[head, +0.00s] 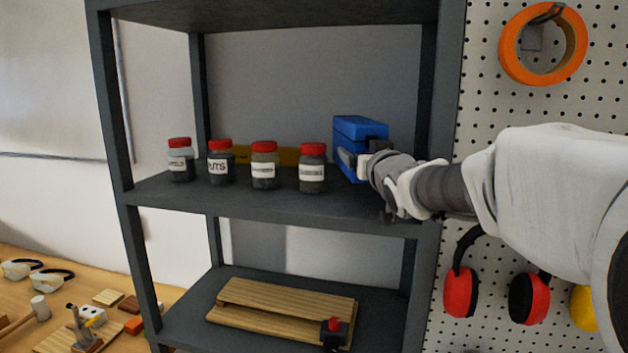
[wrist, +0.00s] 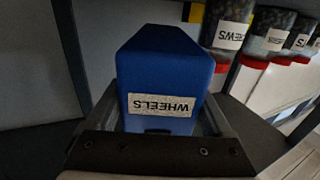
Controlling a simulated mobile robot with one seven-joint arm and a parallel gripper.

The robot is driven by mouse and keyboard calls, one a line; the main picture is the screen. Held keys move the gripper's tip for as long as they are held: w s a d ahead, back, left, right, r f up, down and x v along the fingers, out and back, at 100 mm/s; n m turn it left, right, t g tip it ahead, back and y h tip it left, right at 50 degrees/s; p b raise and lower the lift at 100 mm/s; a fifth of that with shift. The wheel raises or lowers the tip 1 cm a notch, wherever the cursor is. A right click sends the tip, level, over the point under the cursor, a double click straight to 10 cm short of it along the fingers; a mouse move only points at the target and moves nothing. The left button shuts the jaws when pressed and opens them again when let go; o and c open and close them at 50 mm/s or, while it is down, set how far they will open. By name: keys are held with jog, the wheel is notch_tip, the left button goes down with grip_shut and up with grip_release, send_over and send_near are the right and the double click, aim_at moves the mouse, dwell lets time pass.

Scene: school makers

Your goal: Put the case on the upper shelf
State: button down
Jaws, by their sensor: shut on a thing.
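The blue case (head: 360,131) is at the right end of the grey shelf board (head: 270,207) that carries the jars, beside the right post. My gripper (head: 364,162) reaches in from the right and is shut on the case. In the wrist view the blue case (wrist: 165,70) sits between the two fingers, with a white label reading "WHEELS" upside down. The gripper hides part of the case's lower side, so I cannot tell whether its base touches the board.
Several red-lidded jars (head: 263,165) stand in a row left of the case, with a yellow object (head: 285,156) behind them. Wooden planks (head: 280,307) lie on the board below. A grey post (head: 441,120) and pegboard (head: 480,150) are close on the right.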

jog(key=shift+f, duration=2.45)
jog(key=shift+f, duration=0.2)
grip_release()
jog(key=shift+r, duration=0.2)
jog(key=s+d+b, duration=0.1)
jog(key=s+b, duration=0.1)
jog(key=s, duration=1)
jog(key=shift+s+f, duration=0.1)
